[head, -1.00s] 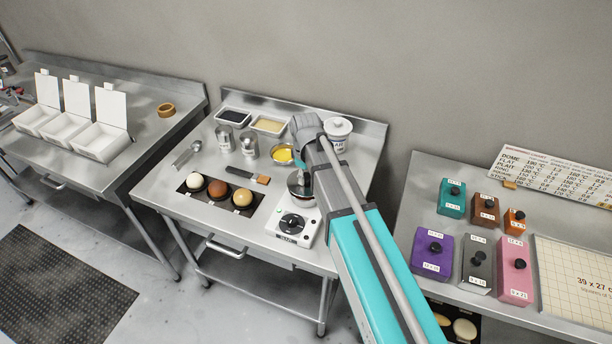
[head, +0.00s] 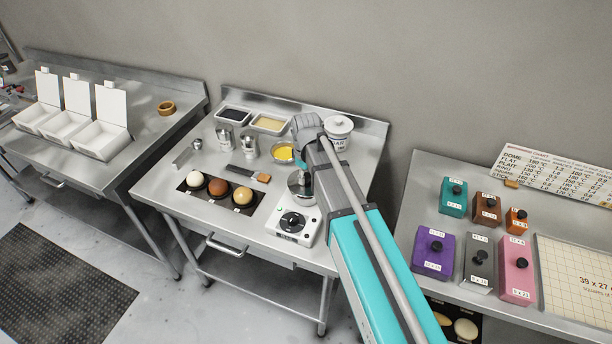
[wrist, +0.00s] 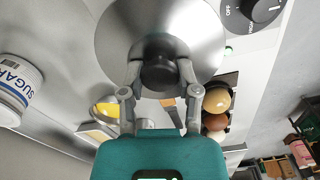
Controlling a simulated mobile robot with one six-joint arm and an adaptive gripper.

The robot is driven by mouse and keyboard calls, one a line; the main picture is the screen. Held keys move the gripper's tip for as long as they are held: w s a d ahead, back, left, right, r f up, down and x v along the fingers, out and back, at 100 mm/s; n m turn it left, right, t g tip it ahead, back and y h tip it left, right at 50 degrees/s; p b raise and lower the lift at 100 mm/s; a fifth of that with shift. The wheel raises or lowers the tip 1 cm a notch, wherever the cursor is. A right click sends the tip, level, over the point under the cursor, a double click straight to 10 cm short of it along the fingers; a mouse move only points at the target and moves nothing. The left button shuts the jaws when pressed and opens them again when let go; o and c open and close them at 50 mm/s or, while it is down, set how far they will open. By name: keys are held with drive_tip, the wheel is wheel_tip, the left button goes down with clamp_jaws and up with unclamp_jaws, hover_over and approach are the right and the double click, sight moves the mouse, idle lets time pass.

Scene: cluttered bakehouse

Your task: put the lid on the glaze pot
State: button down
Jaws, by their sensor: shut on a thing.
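The lid (wrist: 203,38) is a shiny round steel disc with a black knob (wrist: 158,72), seen from above in the wrist view. My gripper (wrist: 158,80) is shut on the knob, one finger on each side. In the head view, the steel glaze pot (head: 297,197) stands at the hot plate (head: 292,224), partly behind my arm. A bright steel top, which looks like the lid (head: 297,181), shows over its mouth. In the wrist view the lid hides the pot, so I cannot tell whether it is fully seated. My fingers are hidden in the head view.
A sugar tub (head: 338,127) stands behind my arm. A yellow bowl (head: 283,152), a brush (head: 262,177) and a dark tray (head: 220,194) with three round glazed items lie left of the pot. Steel cans (head: 249,144) stand further back.

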drive_tip(key=shift+f+b, duration=0.5)
drive_tip(key=shift+f, duration=0.05)
drive_tip(key=shift+c, duration=1.3)
unclamp_jaws()
drive_tip(key=shift+o, duration=1.3)
drive_tip(key=shift+r, duration=0.1)
drive_tip(key=shift+r+p, duration=3.95)
drive_tip(key=shift+p, duration=0.1)
drive_tip(key=shift+d, duration=0.1)
